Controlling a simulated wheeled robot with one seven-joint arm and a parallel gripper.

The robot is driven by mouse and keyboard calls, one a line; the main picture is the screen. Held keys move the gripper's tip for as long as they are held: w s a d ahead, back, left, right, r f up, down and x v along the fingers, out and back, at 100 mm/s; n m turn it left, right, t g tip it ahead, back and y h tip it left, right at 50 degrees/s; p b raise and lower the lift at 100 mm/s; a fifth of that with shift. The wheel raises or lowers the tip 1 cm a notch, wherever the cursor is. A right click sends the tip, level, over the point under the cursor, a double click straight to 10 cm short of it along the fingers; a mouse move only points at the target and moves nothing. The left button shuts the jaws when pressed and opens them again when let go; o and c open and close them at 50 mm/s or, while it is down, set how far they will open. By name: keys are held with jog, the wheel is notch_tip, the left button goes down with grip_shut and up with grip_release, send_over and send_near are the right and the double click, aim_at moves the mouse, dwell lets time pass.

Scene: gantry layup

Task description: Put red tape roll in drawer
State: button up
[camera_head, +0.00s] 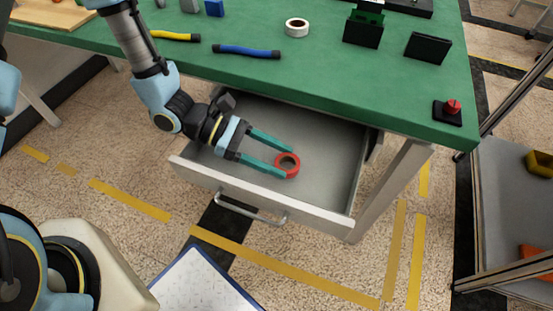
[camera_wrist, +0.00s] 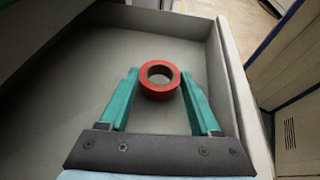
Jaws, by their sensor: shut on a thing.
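The red tape roll (camera_head: 288,164) is held between the teal fingertips of my gripper (camera_head: 283,161). In the wrist view the roll (camera_wrist: 160,91) sits between the two fingers (camera_wrist: 160,82), its hole facing the camera. My gripper is shut on it. The roll is over the inside of the open grey drawer (camera_head: 330,172), which also fills much of the wrist view (camera_wrist: 75,75). I cannot tell whether the roll touches the drawer floor. The drawer is pulled out from under the green table and looks otherwise empty where visible.
The green table (camera_head: 330,85) overhangs the back of the drawer. On it are a white tape roll (camera_head: 297,27), a blue-handled tool (camera_head: 246,51), black holders (camera_head: 427,47) and a red button (camera_head: 453,107). A metal-framed cart stands at the right.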

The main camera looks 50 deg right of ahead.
jog(key=shift+f, duration=0.8)
jog(key=o, duration=1.3)
jog(key=shift+o, duration=0.2)
jog(key=shift+w, duration=0.1)
jog(key=v, duration=1.2)
jog(key=shift+r+b, duration=0.1)
jog(key=shift+b, duration=0.2)
jog(key=w+a+r+m+t+y+p, duration=0.2)
jog(key=w+a+r, duration=0.4)
jog(key=a, duration=0.4)
jog(key=w+a+r+m+t+y+p, duration=0.2)
jog(key=w+a+r+t+p, duration=0.3)
jog(key=w+a+r+t, duration=0.2)
jog(key=w+a+r+m+t+y+p, duration=0.1)
jog(key=w+a+r+m+t+p, duration=0.1)
jog(key=w+a+r, duration=0.4)
jog(key=a+r+t+p, duration=0.1)
jog(key=a+r+t, duration=0.1)
jog(key=a, duration=0.5)
jog(key=shift+w+r+t+y, duration=0.4)
jog(key=shift+r, duration=0.4)
